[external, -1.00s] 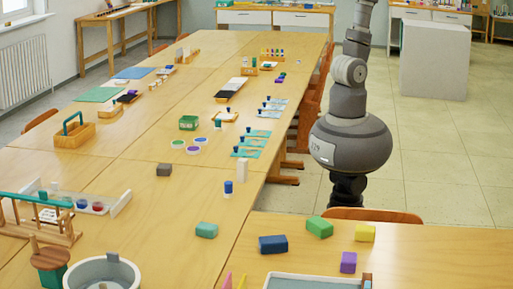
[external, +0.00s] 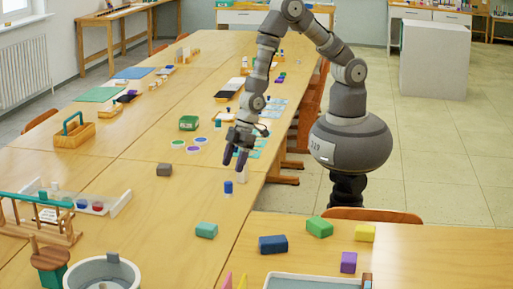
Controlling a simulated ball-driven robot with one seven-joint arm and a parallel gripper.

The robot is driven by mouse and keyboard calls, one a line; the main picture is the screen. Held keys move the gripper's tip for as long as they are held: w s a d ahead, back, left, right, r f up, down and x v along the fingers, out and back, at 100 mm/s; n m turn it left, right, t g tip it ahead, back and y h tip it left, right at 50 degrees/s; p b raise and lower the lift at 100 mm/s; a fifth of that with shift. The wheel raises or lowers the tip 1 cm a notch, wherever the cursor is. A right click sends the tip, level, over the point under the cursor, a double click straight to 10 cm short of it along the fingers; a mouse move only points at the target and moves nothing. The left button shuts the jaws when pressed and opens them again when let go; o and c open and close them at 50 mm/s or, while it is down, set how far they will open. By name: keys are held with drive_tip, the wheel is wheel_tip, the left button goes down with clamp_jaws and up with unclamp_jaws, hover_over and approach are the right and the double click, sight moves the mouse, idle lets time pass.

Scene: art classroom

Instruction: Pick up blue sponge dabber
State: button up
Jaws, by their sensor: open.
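A small upright blue cylinder with a pale base (external: 228,187), which looks like the blue sponge dabber, stands on the long wooden table (external: 150,225). My gripper (external: 235,162) points down with its fingers apart and empty, just above and slightly right of the blue cylinder in the picture. It appears not to touch the cylinder. A pale upright block (external: 242,174) stands just behind it, partly hidden by my fingers. Smaller blue-topped pieces lie on teal cards (external: 276,113) farther back, partly covered by my arm.
Bare tabletop lies left of the blue cylinder.

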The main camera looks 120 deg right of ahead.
sight(228, 182)
drive_tip(key=b+x, duration=0.3)
drive_tip(key=x, duration=0.5)
drive_tip(key=shift+s+a+f, duration=0.15)
drive_tip(key=shift+a, duration=0.05)
drive_tip(key=c, duration=1)
